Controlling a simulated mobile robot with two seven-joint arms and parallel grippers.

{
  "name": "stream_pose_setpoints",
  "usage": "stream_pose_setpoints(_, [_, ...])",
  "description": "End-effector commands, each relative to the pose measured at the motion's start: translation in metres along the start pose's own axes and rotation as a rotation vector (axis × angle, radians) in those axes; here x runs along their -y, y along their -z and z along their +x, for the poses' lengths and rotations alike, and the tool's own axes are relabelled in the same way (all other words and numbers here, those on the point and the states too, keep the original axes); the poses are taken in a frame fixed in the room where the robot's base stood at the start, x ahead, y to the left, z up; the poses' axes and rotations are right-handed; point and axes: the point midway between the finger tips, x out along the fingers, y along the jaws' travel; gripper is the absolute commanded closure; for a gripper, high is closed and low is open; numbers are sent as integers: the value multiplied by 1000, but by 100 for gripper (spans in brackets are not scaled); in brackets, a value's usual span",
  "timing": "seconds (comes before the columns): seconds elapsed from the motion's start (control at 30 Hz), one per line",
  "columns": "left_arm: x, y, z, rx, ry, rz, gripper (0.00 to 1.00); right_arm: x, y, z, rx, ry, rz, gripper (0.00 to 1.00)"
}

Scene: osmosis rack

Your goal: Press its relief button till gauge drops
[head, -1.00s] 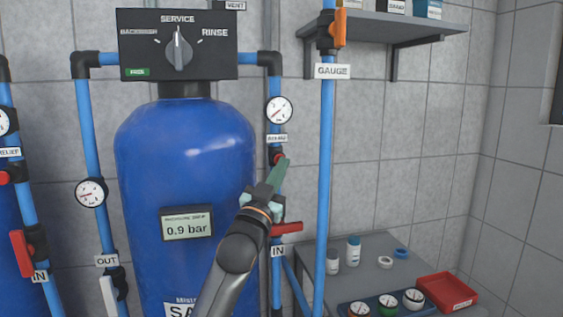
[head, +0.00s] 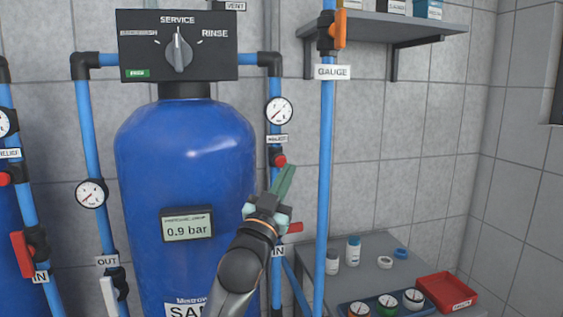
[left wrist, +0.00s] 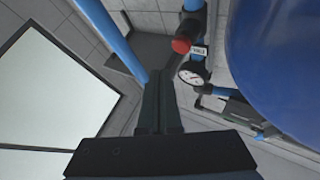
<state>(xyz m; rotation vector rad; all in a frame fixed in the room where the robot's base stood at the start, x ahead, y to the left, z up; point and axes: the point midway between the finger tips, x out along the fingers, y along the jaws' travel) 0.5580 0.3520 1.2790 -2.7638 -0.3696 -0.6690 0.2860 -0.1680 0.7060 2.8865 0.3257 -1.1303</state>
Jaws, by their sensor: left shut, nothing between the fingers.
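The red relief button (head: 280,160) sits on the blue pipe just right of the blue tank, under a small label that is hard to read. A round white gauge (head: 279,110) is above it; its needle is too small to read surely. My left gripper (head: 287,172) is shut and empty, its fingers pointing up just right of and below the button, apparently apart from it. In the left wrist view the button (left wrist: 182,45) and the gauge (left wrist: 193,73) show to the right of my finger tips (left wrist: 160,76).
The blue tank (head: 185,150) has a display reading 0.9 bar (head: 188,226). A second blue pipe (head: 325,160) with a GAUGE label runs upright to the right of my gripper. A red valve handle (head: 295,228) is partly behind my gripper. A bench (head: 400,250) stands lower right.

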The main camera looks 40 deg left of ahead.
Motion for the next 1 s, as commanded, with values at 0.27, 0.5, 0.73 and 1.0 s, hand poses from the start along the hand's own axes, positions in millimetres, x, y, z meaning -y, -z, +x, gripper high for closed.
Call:
stream_pose_setpoints(0.27, [-12,12,-17,1,0,0,100,0,2,-2,0,0,0,50])
stream_pose_setpoints(0.5, [-13,14,-19,0,1,1,100,0,2,-2,0,0,0,50])
stream_pose_setpoints(0.73, [-13,14,-18,0,1,1,100,0,2,-2,0,0,0,50])
stream_pose_setpoints(1.0, [-29,-15,-28,60,-39,0,100,0,4,-3,0,0,0,50])
